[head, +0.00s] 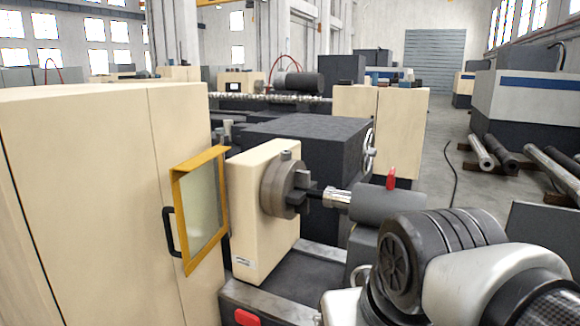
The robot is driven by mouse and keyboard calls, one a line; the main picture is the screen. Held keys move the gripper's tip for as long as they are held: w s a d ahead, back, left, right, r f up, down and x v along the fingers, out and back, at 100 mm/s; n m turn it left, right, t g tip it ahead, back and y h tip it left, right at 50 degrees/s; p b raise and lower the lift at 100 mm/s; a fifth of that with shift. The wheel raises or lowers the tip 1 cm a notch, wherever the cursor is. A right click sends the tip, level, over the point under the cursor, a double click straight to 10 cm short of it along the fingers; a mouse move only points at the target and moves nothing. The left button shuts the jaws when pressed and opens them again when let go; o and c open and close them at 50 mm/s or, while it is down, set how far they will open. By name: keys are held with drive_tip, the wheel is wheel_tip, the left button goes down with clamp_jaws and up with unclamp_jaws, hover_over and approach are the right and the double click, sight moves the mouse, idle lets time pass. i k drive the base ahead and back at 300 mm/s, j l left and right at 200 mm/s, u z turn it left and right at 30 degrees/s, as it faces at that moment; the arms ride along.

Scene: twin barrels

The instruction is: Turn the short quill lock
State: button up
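A small red lever (390,179) stands upright on top of a grey tailstock barrel (385,204), right of centre. It looks like a quill lock; I see only one here and cannot compare its length with another. A bright ribbed metal nose (337,197) sticks out of the barrel toward the chuck (284,187) on the left. My arm fills the lower right corner, in front of the tailstock and hiding its lower part. My gripper is not in view.
A cream headstock (262,250) carries the chuck. A cream cabinet with a yellow-framed window (203,212) stands at left. A red button (247,317) sits at the bed's front. A handwheel (369,150) is behind the barrel. Metal bars (552,170) lie on the floor at right.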

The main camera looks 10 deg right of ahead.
sight(390, 184)
drive_tip(key=i+z, duration=0.2)
drive_tip(key=z, duration=0.15)
drive_tip(key=i+z, duration=0.3)
drive_tip(key=k+j+u, duration=0.2)
drive_tip(key=i+l+z, duration=0.15)
drive_tip(key=z, duration=0.15)
